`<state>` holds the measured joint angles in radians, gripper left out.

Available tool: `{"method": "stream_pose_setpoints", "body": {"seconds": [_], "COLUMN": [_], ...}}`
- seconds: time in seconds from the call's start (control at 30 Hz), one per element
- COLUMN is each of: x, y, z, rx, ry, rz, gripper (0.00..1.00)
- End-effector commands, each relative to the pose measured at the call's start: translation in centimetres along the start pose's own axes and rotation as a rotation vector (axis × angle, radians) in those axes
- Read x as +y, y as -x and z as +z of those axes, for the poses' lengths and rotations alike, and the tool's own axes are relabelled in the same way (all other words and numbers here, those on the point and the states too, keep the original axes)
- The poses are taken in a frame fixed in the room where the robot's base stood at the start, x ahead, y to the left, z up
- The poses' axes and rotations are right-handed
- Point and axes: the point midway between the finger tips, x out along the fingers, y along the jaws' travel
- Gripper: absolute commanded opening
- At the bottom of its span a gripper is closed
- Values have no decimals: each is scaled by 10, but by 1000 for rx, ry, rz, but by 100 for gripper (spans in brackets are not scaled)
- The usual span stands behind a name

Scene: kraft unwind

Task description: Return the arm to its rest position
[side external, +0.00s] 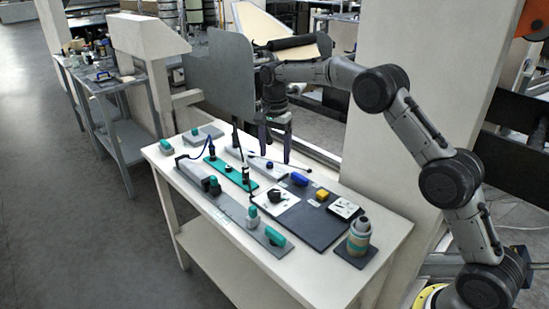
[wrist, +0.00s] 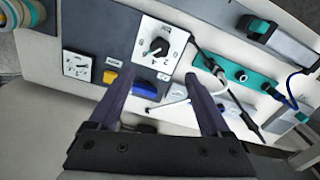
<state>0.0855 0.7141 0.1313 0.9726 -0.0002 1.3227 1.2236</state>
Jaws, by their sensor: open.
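My gripper (side external: 275,142) is above the back part of the white workbench (side external: 392,232), with its fingers pointing down. In the wrist view my gripper (wrist: 158,85) shows two dark fingers spread apart with nothing between them. Below it lies a dark panel (side external: 325,225) with a white dial plate (side external: 268,204) and its black knob, a blue block (side external: 300,179) and a yellow button (side external: 322,195). The dial plate (wrist: 172,35) and blue block (wrist: 145,90) also show in the wrist view. Whether the fingertips touch anything below is hard to tell.
A green strip (side external: 222,170) with a cable and a long grey fixture (side external: 230,207) lie left of the dark panel. A banded cylinder (side external: 359,236) stands at the bench's right corner. A pale pillar (side external: 425,90) and a grey plate (side external: 222,75) stand close to my arm.

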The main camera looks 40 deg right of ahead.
Motion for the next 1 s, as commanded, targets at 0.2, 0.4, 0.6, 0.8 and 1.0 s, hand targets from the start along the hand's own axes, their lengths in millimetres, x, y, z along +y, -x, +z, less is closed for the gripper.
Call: {"method": "stream_pose_setpoints", "body": {"seconds": [0.2,0.4,0.6,0.8,1.0], "x": [0,-2,36,101,176], "y": [0,39,131,191,220], "z": [0,4,26,56,85], "rx": [0,24,62,103,159], "ry": [0,7,26,125,288], "rz": [0,-66,-178,-265,-338], "gripper": [82,82,82,82,82]}}
